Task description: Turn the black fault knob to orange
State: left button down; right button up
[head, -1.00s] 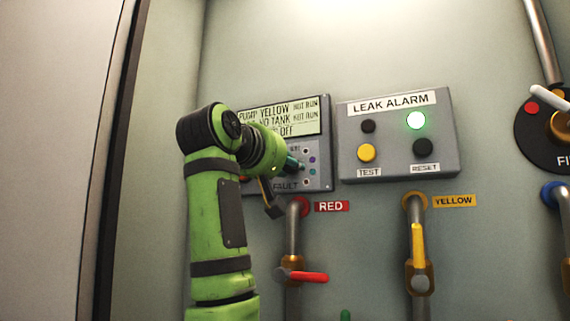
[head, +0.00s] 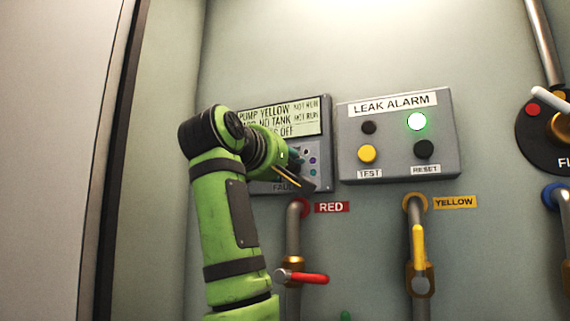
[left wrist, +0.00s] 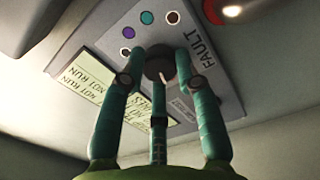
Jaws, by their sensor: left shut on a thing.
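The black fault knob (left wrist: 158,66) is on the grey fault panel (left wrist: 222,88), next to the FAULT label, in the left wrist view. Coloured dots run in an arc beside it: white, teal, purple and an orange-brown dot (left wrist: 172,17). My left gripper (left wrist: 160,54) is shut on the knob, with its teal fingers around it. A pale mark shows at the knob's edge, but I cannot tell surely where the pointer stands. In the head view my left gripper (head: 294,160) is at the panel and its wrist hides the knob. My right gripper is not in view.
The leak alarm box (head: 397,137) with a lit green lamp is just right of the panel. Below are a pipe with a red valve handle (head: 310,279) and one with a yellow handle (head: 418,246). A pale wall edge stands at far left.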

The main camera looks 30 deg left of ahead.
pick_arm(q)
jog(key=shift+w+d+f, duration=0.1)
jog(key=shift+f, duration=0.05)
jog(key=c, duration=0.9)
grip_release()
jog(key=shift+d, duration=0.1)
jog(key=shift+s, duration=0.3)
jog(key=s, duration=1.1)
jog(key=shift+s+d, duration=0.15)
jog(key=shift+d, duration=0.1)
jog(key=shift+f, duration=0.1)
